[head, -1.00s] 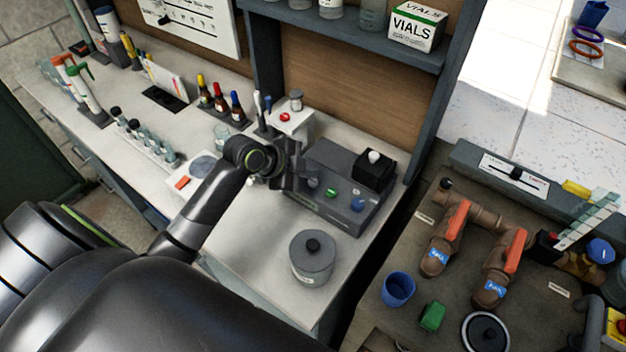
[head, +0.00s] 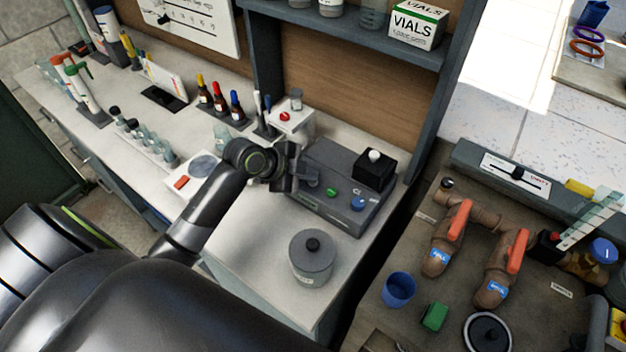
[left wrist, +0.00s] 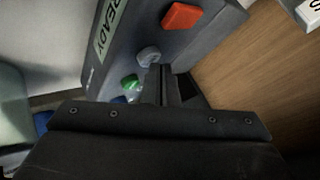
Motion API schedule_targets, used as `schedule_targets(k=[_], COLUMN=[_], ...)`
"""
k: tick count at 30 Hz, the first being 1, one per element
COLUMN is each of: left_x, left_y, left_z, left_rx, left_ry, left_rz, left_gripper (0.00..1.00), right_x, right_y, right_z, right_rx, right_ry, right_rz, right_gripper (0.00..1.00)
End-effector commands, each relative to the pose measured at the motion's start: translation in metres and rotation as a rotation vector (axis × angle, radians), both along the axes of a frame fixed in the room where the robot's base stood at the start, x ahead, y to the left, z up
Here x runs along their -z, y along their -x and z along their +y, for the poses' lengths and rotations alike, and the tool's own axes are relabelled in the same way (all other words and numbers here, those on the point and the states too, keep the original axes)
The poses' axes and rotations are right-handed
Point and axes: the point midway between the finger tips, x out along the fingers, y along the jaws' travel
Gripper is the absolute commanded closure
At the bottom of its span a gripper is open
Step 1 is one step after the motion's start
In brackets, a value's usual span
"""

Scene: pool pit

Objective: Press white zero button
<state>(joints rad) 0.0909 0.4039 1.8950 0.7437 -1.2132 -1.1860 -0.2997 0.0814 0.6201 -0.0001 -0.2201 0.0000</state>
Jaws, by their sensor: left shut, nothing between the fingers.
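A dark grey bench device (head: 335,212) stands on the white counter, with a green button (head: 330,191) and a blue button (head: 358,203) on its front part. My left gripper (head: 292,182) is shut and empty at the device's left end, where it hides part of the panel. In the left wrist view, a pale grey-white button (left wrist: 148,56) sits just left of my shut fingertips (left wrist: 163,72). A red button (left wrist: 181,16) is above it and the green button (left wrist: 131,83) below. Contact with the pale button cannot be told. My right gripper is not in view.
A black box with a white knob (head: 375,165) stands on the device's back. A grey lidded pot (head: 312,258) is in front. A white stand with a red button (head: 289,118) and dropper bottles (head: 220,100) are behind.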

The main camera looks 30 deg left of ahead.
Motion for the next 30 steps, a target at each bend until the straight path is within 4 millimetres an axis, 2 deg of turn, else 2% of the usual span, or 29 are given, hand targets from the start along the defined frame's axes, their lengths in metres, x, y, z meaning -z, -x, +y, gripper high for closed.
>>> schedule_targets(k=[21, 30], left_x=[0.006, -0.006], left_y=[0.000, 0.000], left_z=[0.000, 0.000], left_rx=[-0.001, 0.000], left_ry=[0.000, -0.001], left_rz=[0.002, 0.001], left_gripper=[1.00, 1.00], right_x=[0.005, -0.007], right_y=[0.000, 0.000], right_z=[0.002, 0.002], right_rx=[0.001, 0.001], right_ry=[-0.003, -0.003], right_rz=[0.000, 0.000], right_gripper=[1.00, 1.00])
